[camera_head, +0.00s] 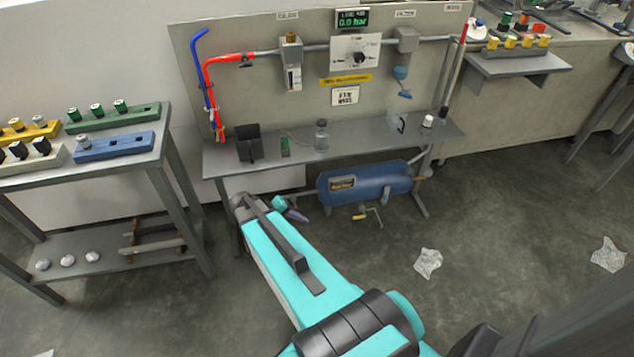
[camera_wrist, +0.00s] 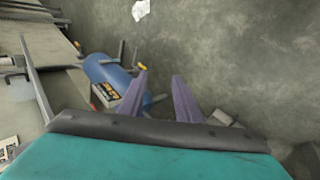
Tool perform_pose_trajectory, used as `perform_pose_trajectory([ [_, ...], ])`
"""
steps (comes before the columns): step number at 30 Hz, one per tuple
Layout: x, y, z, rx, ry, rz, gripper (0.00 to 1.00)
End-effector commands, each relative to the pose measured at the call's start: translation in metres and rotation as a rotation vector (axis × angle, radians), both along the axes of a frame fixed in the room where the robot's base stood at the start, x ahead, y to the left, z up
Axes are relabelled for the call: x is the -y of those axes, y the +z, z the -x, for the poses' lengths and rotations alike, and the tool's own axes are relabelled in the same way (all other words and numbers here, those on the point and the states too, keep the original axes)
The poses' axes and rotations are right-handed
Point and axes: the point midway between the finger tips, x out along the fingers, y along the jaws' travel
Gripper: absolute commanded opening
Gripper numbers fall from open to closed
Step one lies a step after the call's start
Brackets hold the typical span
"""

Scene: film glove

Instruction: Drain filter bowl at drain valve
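The filter bowl (camera_head: 401,73) is a small blue cup below a grey filter head (camera_head: 406,40) on the back panel. A blue piece that looks like its drain valve (camera_head: 404,94) hangs just under it. I cannot tell whether the bowl holds liquid. My gripper (camera_head: 296,214) is low in front of the bench, left of the blue tank and well below and left of the filter. In the wrist view its two purple fingers (camera_wrist: 160,82) stand apart with nothing between them. The filter bowl is not visible in the wrist view.
The blue tank (camera_head: 350,190) with a yellow-handled valve (camera_head: 361,216) is under the bench (camera_head: 360,140). A bottle (camera_head: 321,136), black holder (camera_head: 249,144) and white cup (camera_head: 427,124) stand on the bench. A gauge display reads 0.0 bar (camera_head: 352,18). Crumpled sheets (camera_head: 428,263) lie on the floor.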

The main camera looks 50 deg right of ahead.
Motion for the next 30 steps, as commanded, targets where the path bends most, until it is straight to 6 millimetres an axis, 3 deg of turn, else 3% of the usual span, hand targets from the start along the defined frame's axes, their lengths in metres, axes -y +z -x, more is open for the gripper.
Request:
perform_pose_trajectory([
  [1,-0.022,-0.015,0.011,-0.023,0.021,-0.036,0.31],
  [9,-0.126,-0.082,0.074,-0.136,0.097,-0.248,0.31],
  [18,-0.235,-0.129,0.167,-0.256,0.146,-0.543,0.31],
  [24,-0.277,-0.136,0.196,-0.276,0.165,-0.697,0.31],
  [30,-0.289,-0.136,0.199,-0.271,0.176,-0.750,0.31],
])
